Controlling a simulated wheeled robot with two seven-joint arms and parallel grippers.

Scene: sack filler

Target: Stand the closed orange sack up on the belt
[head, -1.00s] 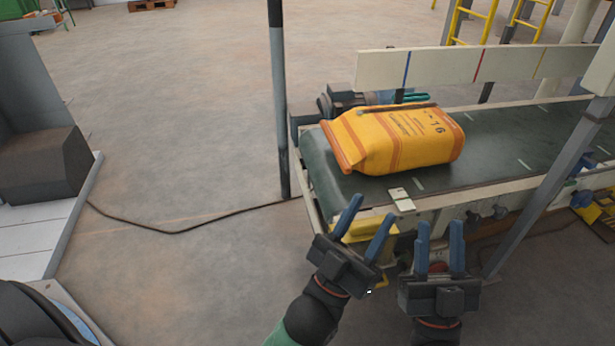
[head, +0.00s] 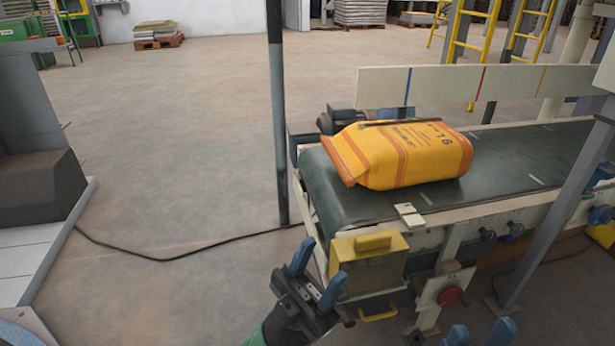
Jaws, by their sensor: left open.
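The orange sack (head: 405,155) lies on its side on the dark green belt (head: 345,198), near the belt's left end. A dark strip runs along its upper back edge, and its orange-banded end faces left. My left gripper (head: 318,270) is open and empty, in front of the belt's near left corner and apart from the sack. My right gripper (head: 480,336) shows only as blue fingertips at the bottom edge. The rest of it is cut off, so its opening is unclear.
A yellow box (head: 368,258) and a red button (head: 449,297) are on the conveyor's near side. A grey post (head: 276,120) stands at the belt's left end, and a slanted post (head: 560,190) at right. A cream guard rail (head: 430,88) runs behind.

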